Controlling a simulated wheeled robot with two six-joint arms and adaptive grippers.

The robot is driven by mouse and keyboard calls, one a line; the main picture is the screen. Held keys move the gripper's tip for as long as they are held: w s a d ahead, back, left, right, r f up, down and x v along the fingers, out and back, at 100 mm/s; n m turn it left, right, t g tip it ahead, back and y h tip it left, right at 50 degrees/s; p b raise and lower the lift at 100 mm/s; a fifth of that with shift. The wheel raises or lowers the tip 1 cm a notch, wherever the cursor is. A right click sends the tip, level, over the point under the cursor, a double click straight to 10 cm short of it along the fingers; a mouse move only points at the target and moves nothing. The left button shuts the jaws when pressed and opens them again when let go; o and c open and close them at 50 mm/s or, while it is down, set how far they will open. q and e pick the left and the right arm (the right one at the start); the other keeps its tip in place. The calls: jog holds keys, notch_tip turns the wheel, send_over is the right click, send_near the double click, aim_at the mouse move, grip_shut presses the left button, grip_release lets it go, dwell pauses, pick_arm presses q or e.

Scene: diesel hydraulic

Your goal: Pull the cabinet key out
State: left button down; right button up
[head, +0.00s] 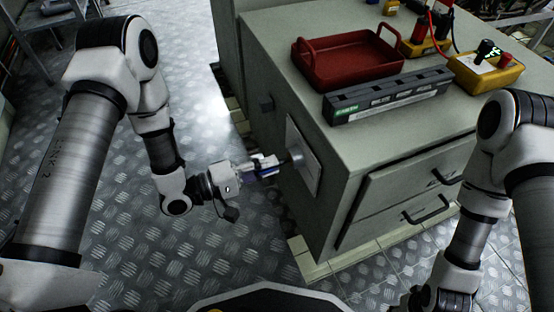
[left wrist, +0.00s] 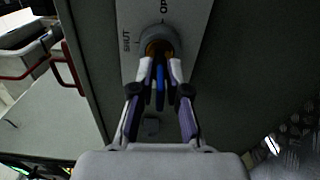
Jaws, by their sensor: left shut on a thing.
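The cabinet (head: 330,215) is a grey-green box with a light plate (head: 306,172) on its left side face. A round lock (head: 296,156) sits on this plate. In the left wrist view the lock (left wrist: 168,38) has a grey collar and a brass-coloured centre, with "SHUT" and a partly cut-off "OP" lettered around it. My left gripper (head: 274,167) is right in front of the lock. Its fingers (left wrist: 160,78) are shut on a blue key (left wrist: 159,86), which points at the lock's centre. The key's tip is hidden, so I cannot tell how deep it sits.
On the cabinet top are a red tray (head: 318,80), a long dark grey unit (head: 390,97) and a yellow meter box (head: 486,76). Drawers with black handles (head: 428,211) face front. The patterned metal floor (head: 110,190) to the left is clear.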

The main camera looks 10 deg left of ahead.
pick_arm(q)
jog(key=shift+p+v, duration=0.55)
jog(key=shift+v, duration=0.55)
jog(key=shift+p+v, duration=1.2)
jog(key=shift+v, duration=0.8)
